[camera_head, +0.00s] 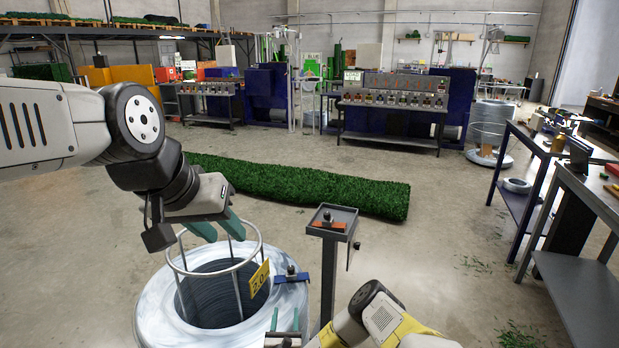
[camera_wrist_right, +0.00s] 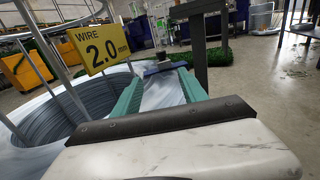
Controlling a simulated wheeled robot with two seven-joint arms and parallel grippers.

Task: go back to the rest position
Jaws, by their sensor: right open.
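My left gripper (camera_head: 221,228) hangs over the top ring of the wire coil's frame, its two green fingers apart with nothing seen between them. My right gripper (camera_head: 285,322) is low at the front, beside the coil's right side. In the right wrist view its green fingers (camera_wrist_right: 160,90) are spread and empty, pointing towards a blue clamp (camera_wrist_right: 165,66). The blue clamp (camera_head: 291,277) sits at the right edge of the grey wire coil (camera_head: 160,312). A yellow "WIRE 2.0" sign (camera_head: 260,278) hangs on the frame.
A post with a small tray (camera_head: 333,220) stands right of the coil, close to my right arm. A green turf roll (camera_head: 310,188) lies behind. Workbenches (camera_head: 585,195) stand at the right. The floor between post and benches is mostly clear.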

